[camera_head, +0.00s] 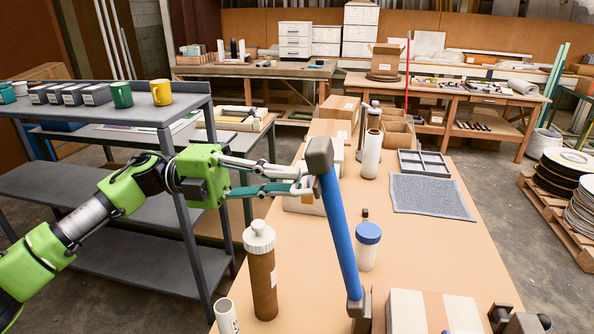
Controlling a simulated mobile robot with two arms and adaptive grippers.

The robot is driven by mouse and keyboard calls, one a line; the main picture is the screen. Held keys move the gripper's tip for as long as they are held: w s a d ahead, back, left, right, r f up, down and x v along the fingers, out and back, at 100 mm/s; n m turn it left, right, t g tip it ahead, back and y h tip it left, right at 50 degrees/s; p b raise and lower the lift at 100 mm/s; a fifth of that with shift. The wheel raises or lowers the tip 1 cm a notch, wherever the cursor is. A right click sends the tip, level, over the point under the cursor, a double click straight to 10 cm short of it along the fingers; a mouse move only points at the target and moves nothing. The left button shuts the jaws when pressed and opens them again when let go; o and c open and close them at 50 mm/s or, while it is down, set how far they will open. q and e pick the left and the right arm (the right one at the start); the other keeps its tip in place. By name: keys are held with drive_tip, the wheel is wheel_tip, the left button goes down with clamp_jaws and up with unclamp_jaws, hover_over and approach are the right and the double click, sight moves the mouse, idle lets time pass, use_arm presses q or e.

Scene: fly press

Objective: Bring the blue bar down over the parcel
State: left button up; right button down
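The blue bar (340,232) stands steeply raised, leaning a little to the left at its top. It has a grey block at its upper end and a grey mount at its lower end. The parcel (406,312), a light carton with a brown tape strip, lies right of the bar's foot, cut off by the bottom edge. My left gripper (303,186) is at the left side of the bar, just below the upper block. Its fingers come together at the tips and seem shut, with nothing seen between them. Whether they touch the bar is unclear. My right gripper is not in view.
A brown bottle with white cap (262,270), a white tube (226,317) and a blue-lidded jar (367,247) stand near the bar. Dark grey fittings (517,320) sit right of the parcel. A grey mat (431,195) lies farther back.

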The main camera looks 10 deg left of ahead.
use_arm(q)
drive_tip(key=shift+d+r, duration=0.1)
drive_tip(key=shift+d, duration=1.05)
clamp_jaws()
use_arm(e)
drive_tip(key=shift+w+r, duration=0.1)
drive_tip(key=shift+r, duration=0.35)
